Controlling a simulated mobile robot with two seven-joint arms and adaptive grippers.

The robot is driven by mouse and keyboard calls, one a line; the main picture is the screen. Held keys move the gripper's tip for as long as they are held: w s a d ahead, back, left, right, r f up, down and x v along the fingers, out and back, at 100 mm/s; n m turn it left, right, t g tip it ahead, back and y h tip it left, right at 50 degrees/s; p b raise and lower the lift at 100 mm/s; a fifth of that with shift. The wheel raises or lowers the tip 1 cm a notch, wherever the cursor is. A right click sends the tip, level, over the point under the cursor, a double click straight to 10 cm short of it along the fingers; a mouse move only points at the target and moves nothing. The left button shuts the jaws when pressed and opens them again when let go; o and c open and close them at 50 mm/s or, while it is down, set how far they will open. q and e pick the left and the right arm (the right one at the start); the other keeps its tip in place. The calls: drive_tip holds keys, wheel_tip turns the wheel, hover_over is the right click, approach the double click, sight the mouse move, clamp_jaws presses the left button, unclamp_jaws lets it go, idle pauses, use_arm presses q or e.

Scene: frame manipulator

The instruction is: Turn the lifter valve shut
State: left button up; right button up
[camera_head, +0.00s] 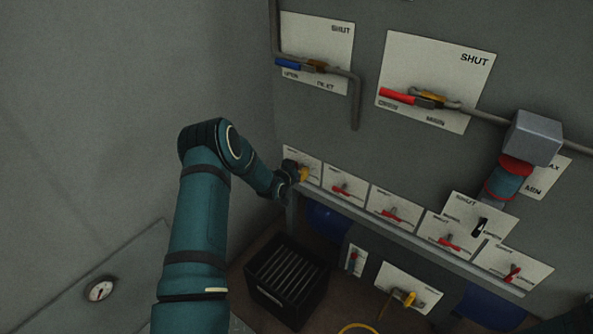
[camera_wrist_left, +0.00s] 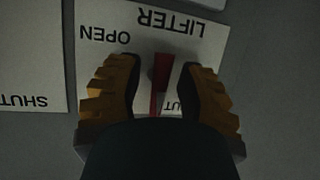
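The lifter valve's white plate (camera_head: 313,159) is the leftmost of the low row of plates in the head view. In the left wrist view the plate (camera_wrist_left: 210,52) appears upside down, with LIFTER and OPEN readable and SHUT partly covered. The valve's red handle (camera_wrist_left: 160,85) stands roughly upright in that picture, between the fingers. My left gripper (camera_wrist_left: 160,92) is open around the handle, with a finger on each side and visible gaps. In the head view my left gripper (camera_head: 300,173) is in front of the plate and hides the handle. My right gripper is not in view.
Similar plates with red handles (camera_head: 391,213) continue to the right. Blue (camera_head: 290,64) and red (camera_head: 397,95) pipe valves are above. A black crate (camera_head: 287,279) stands below. A grey box on a pipe (camera_head: 535,138) juts out at right.

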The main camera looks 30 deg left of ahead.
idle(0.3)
use_arm(q)
drive_tip(key=v, duration=1.2)
drive_tip(key=s+d+f+g+h, duration=0.2)
drive_tip(key=s+d+f+g, duration=0.15)
drive_tip(key=d, duration=0.55)
drive_tip(key=s+d+f+g+h, duration=0.15)
drive_tip(key=s+d+f, duration=0.25)
drive_tip(key=d, duration=0.6)
drive_tip(key=s+d+f+g+h, duration=0.1)
drive_tip(key=s+d+g, duration=0.5)
drive_tip(key=s+d, duration=0.7)
drive_tip(key=s+f, duration=0.1)
drive_tip(key=s, duration=0.3)
drive_tip(key=shift+d+f+g+h, duration=0.15)
drive_tip(key=shift+f+g+h, duration=0.15)
drive_tip(key=shift+f+h, duration=0.1)
